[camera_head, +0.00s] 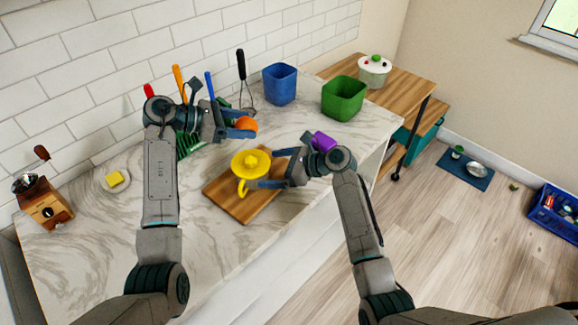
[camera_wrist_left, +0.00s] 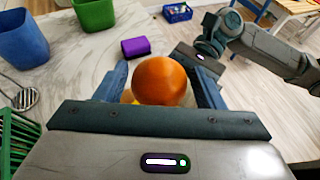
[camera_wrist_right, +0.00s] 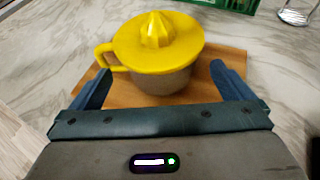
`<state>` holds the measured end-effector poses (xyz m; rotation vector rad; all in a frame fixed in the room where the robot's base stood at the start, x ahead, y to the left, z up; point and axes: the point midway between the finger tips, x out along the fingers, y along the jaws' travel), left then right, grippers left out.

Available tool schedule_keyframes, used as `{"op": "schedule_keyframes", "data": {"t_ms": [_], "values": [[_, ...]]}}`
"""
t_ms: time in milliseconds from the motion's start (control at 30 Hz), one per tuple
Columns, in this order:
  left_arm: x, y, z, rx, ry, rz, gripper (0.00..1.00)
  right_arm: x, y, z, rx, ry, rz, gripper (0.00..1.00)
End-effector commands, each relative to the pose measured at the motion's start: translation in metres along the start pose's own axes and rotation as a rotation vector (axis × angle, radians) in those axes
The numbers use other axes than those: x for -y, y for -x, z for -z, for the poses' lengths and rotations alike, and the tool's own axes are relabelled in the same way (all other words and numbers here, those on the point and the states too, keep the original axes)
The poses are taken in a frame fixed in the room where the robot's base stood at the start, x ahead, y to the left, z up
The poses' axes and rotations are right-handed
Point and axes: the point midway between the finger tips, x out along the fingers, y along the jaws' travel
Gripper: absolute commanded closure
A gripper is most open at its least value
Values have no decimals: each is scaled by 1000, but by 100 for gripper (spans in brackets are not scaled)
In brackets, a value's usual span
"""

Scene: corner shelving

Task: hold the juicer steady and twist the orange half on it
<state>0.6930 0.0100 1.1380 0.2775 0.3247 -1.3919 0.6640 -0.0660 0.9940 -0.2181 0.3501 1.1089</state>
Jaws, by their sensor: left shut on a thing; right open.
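A juicer with a yellow ribbed cone top and yellow handle (camera_head: 251,163) stands upright on a wooden board (camera_head: 235,203). It also shows in the right wrist view (camera_wrist_right: 160,45), with a grey body. My right gripper (camera_head: 268,168) is open, its fingers spread to either side of the juicer on its near side; I cannot see contact. The orange half (camera_head: 246,124) is in my left gripper (camera_head: 238,123), which is shut on it above the counter, behind the juicer. The left wrist view shows the orange's rounded skin (camera_wrist_left: 160,80) between the fingers; its cut face is hidden.
A purple block (camera_head: 323,140) lies right of the board, close to my right wrist. Blue (camera_head: 280,85) and green (camera_head: 343,98) bins stand at the back. A green rack (camera_head: 188,146) with utensils stands behind my left arm. A yellow item (camera_head: 115,180) and a grinder (camera_head: 45,203) are left.

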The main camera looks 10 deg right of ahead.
Motion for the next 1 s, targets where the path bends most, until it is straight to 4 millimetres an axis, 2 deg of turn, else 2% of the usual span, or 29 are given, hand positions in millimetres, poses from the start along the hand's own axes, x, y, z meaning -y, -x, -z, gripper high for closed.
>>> {"op": "schedule_keyframes", "data": {"t_ms": [100, 300, 500, 767, 933, 1000], "values": [[0, 0, 0, 0, 0, 0, 60, 0, -23, -1, 1, -2, -2, 0], [0, 0, 0, 0, 0, 0, 60, 0, -50, 0, 1, 0, 0, 0], [0, 0, 0, 0, 0, 0, 60, 0, -61, 0, -1, 1, 0, 0], [0, 0, 0, 0, 0, 0, 60, 0, -62, 0, -2, 1, 1, 0], [0, 0, 0, 0, 0, 0, 60, 0, -62, 0, -1, 1, 1, 33], [0, 0, 0, 0, 0, 0, 60, 0, -61, 0, -2, 1, 1, 33]]}}
